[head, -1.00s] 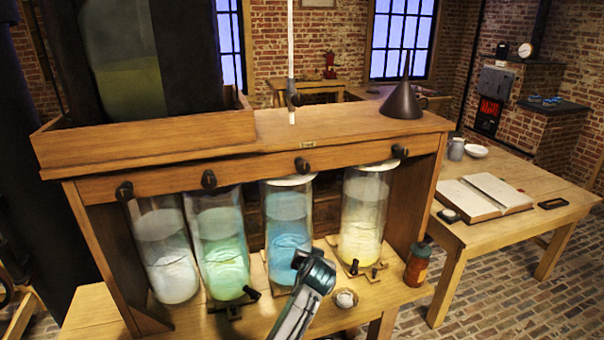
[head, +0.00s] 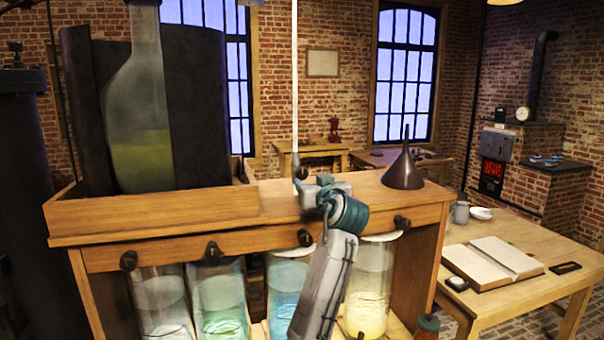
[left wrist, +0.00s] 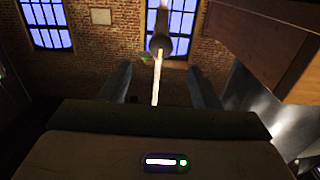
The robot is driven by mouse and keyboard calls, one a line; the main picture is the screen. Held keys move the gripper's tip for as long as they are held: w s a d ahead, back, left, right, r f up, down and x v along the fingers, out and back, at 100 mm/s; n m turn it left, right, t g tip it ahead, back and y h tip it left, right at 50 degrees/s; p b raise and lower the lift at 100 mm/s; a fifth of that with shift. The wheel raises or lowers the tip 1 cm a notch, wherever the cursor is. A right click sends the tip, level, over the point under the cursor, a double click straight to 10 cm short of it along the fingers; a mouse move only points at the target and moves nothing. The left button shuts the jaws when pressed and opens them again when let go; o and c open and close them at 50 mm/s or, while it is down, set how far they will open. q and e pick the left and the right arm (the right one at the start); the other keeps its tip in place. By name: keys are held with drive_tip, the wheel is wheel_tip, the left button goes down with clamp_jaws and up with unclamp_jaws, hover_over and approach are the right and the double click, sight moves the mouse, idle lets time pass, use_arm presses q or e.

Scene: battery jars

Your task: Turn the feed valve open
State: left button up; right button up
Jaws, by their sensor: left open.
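A dark valve (head: 300,172) sits at the lower end of a thin white upright tube (head: 295,90), above the wooden bench top. My left gripper (head: 312,190) is raised to the bench top, just right of and below the valve. In the left wrist view the dark valve body (left wrist: 160,42) shows ahead with the pale tube, between the two spread fingers of the left gripper (left wrist: 160,85). The fingers are open, and no contact with the valve is clear. The valve's handle position is hard to read. My right gripper is out of view.
Several black knobs (head: 213,252) line the bench front above the glass jars (head: 220,300). A dark funnel (head: 403,170) stands on the bench top to the right. A large glass bottle (head: 142,150) stands in a wooden tray (head: 150,212) at left.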

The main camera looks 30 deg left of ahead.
sight(303, 173)
use_arm(q)
drive_tip(key=p+x, duration=0.4)
drive_tip(key=x, duration=0.5)
drive_tip(key=shift+r+p, duration=0.1)
drive_tip(key=shift+p, duration=0.3)
drive_tip(key=shift+w+a, duration=0.3)
drive_tip(key=shift+a, duration=0.05)
drive_tip(key=shift+f, duration=0.2)
drive_tip(key=c, duration=1)
